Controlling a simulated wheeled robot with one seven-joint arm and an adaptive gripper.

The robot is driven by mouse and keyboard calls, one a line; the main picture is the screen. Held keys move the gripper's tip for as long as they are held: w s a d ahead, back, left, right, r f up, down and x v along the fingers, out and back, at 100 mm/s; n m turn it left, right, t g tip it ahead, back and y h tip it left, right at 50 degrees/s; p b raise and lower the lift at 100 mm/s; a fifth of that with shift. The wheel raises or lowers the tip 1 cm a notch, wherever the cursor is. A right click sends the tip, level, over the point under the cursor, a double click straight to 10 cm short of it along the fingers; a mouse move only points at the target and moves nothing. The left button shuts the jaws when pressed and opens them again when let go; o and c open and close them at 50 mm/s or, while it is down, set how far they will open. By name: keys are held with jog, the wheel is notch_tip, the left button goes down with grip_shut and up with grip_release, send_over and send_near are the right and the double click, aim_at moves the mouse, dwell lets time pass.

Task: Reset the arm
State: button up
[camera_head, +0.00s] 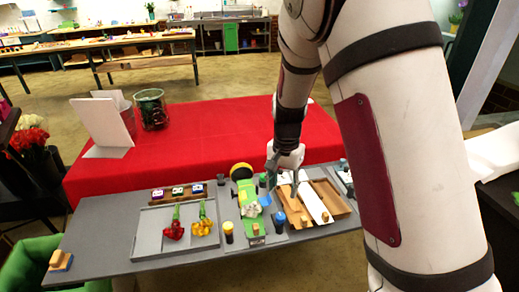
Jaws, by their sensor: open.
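My gripper (272,188) is at the end of my white arm, which fills the right side of the view. The fingertips are small and partly blend with the items behind. A wooden tray (341,204) with a white strip lies just right of it.
Small cups, including a blue-topped one (280,222), stand near the gripper. Behind is a red-covered table (225,125) with a white stand (103,122) and a glass container (152,108); much of its cloth is clear.

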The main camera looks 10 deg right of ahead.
jog(key=shift+r, duration=0.1)
jog(key=s+r+n+t+y, duration=0.1)
jog(key=s+r+n+t, duration=0.15)
jog(key=s+r, duration=0.65)
jog(key=s+r+n+t, duration=0.1)
jog(key=s+r+n, duration=0.3)
jog(key=s+r, duration=0.55)
jog(key=s+r+n+t+h, duration=0.1)
jog(key=s+r+n+t, duration=0.1)
jog(key=s+r, duration=0.2)
jog(key=shift+s+r+n, duration=0.25)
jog(key=shift+s+n, duration=0.1)
jog(key=shift+s, duration=0.7)
